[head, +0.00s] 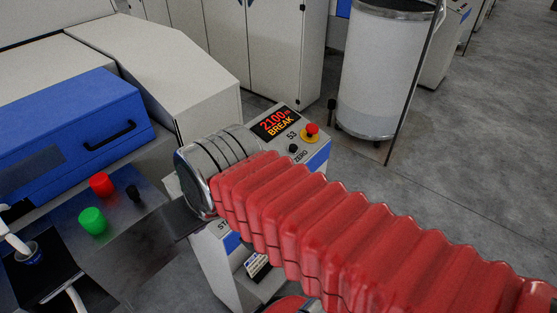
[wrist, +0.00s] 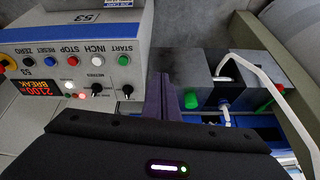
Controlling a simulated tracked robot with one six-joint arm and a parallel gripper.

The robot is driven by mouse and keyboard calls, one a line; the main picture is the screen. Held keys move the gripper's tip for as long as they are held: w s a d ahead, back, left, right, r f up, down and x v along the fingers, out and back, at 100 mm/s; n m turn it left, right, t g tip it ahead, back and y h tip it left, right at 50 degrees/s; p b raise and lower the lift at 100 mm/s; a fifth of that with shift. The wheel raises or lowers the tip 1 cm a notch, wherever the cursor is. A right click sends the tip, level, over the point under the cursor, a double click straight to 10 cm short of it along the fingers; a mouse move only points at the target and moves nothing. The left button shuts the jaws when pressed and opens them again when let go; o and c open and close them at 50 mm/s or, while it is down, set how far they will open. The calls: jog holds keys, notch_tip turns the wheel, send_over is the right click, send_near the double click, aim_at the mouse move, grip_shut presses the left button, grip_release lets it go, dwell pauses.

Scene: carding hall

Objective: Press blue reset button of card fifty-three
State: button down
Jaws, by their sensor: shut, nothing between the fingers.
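The blue reset button (wrist: 50,61) is in the wrist view, on the card fifty-three control panel (wrist: 90,38), which appears upside down. The black zero button (wrist: 27,62) and the red stop button (wrist: 73,60) flank it. My gripper (wrist: 160,82) is shut and empty. In that picture its fingers are right of the green start button (wrist: 124,60), apart from the blue button. In the head view the panel's top (head: 318,155) shows past my red-sleeved arm, which hides the blue button. The display (wrist: 36,88) reads 2100 BREAK.
A red emergency stop (head: 311,130) rises from the panel. Left in the head view are a red button (head: 101,184) and a green button (head: 92,220) on a dark surface. A blue cover (head: 75,125) lies behind them. A tall white can (head: 378,75) stands on open floor.

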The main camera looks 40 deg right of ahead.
jog(key=w+d+f+m+t+y, duration=0.3)
jog(key=w+d+m, duration=0.9)
jog(key=m, duration=0.4)
jog(key=d+f+m+t+h, duration=0.1)
jog(key=d+m, duration=0.5)
jog(key=d, duration=0.6)
jog(key=s+d+f+m+t+h, duration=0.1)
jog(key=d+f+m+t+h, duration=0.1)
jog(key=d+m+h, duration=0.2)
jog(key=d+m, duration=0.3)
jog(key=d, duration=0.5)
jog(key=shift+s+d+m, duration=0.15)
jog(key=shift+d+m, duration=0.05)
jog(key=shift+m, duration=0.1)
jog(key=shift+w+a+f, duration=0.1)
jog(key=shift+w+f, duration=0.25)
jog(key=shift+f, duration=1.05)
jog(key=shift+w+f, duration=0.4)
jog(key=shift+f, duration=1)
jog(key=shift+w+a+f, duration=0.1)
jog(key=shift+w+f, duration=0.25)
jog(key=shift+f, duration=1.05)
jog(key=shift+f, duration=0.15)
